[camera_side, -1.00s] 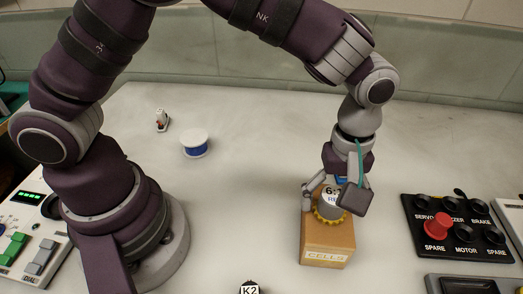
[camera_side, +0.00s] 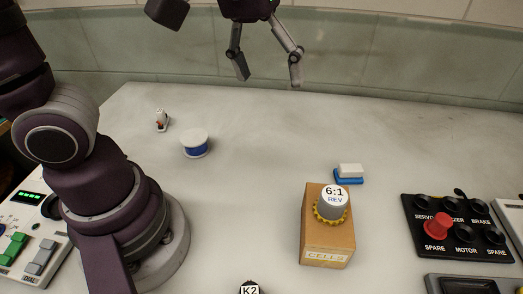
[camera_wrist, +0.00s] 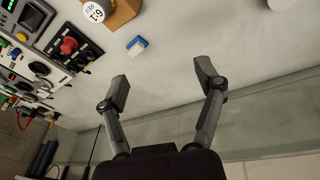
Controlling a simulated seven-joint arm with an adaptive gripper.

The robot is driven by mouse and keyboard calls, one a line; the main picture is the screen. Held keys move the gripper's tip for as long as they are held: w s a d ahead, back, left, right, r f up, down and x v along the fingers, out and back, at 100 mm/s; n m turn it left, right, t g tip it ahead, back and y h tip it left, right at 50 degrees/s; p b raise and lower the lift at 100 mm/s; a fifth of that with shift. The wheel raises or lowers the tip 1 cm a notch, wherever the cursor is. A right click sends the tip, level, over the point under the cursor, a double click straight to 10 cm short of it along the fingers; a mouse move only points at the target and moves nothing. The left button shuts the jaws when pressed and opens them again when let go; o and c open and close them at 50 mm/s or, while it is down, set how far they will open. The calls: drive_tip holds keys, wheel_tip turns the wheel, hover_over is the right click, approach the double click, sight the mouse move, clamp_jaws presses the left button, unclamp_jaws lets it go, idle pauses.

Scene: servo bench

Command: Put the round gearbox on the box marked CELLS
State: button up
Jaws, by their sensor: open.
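The round gearbox (camera_side: 332,204), grey with a yellow toothed ring and a white top reading 6:1 REV, sits upright on top of the cardboard box marked CELLS (camera_side: 327,245). The gearbox also shows at the top of the wrist view (camera_wrist: 93,12), with part of the box (camera_wrist: 124,12) beside it. My gripper (camera_side: 268,80) is open and empty, high above the back of the bench and well apart from the gearbox. Its two spread fingers also show in the wrist view (camera_wrist: 162,85), with nothing between them.
A blue and white block (camera_side: 348,175) lies behind the box. A black switch panel with a red button (camera_side: 437,226) is at the right. A white and blue spool (camera_side: 195,144) and a small white item (camera_side: 161,121) stand at the back left.

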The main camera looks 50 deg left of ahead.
drive_tip(key=s+a+f+m+t, duration=0.2)
drive_tip(key=s+a+f+m, duration=0.1)
drive_tip(key=s+a+m, duration=0.2)
drive_tip(key=shift+s+a, duration=0.25)
drive_tip(key=shift+s, duration=0.2)
